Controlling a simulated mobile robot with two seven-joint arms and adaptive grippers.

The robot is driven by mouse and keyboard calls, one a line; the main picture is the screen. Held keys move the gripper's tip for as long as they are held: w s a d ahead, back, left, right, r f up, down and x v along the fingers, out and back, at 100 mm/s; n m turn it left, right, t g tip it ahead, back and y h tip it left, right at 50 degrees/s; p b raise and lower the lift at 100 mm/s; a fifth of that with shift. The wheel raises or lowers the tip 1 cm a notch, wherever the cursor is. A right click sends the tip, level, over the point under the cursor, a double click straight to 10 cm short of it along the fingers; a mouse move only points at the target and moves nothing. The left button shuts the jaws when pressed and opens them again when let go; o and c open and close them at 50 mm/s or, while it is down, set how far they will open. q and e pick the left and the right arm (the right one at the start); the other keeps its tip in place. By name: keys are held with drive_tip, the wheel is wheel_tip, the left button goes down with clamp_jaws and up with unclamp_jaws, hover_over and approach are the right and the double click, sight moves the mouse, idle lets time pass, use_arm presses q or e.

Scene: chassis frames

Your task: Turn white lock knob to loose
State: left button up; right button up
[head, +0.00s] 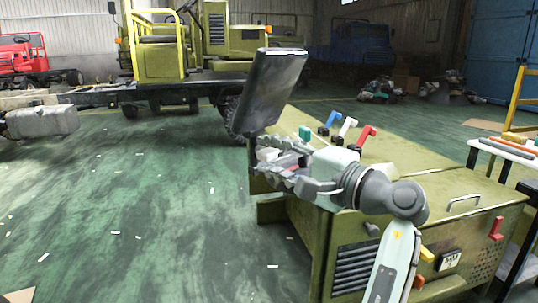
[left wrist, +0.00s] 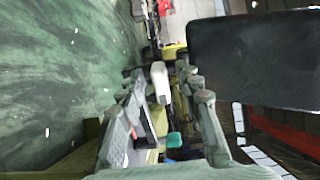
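A white knob (left wrist: 160,82), long and lever-like, lies between the fingers of my left gripper (left wrist: 160,76) in the left wrist view. The fingers stand apart on either side of it with gaps visible, so the gripper looks open around it. In the head view my left gripper (head: 268,160) is at the far left end of the olive cabinet (head: 400,165), just below a dark panel. A whitish piece (head: 268,153) shows among its fingers there. Another white lever (head: 347,126) stands on the cabinet top. My right gripper is not in view.
The dark tilted panel (head: 272,88) rises close above my left gripper and also fills the upper right of the left wrist view (left wrist: 255,60). Blue (head: 332,118), red (head: 367,134) and teal (head: 305,132) levers stand nearby. Green floor (head: 150,200) to the left is mostly open.

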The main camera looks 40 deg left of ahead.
use_arm(q)
drive_tip(key=s+d, duration=0.2)
drive_tip(key=d, duration=0.9)
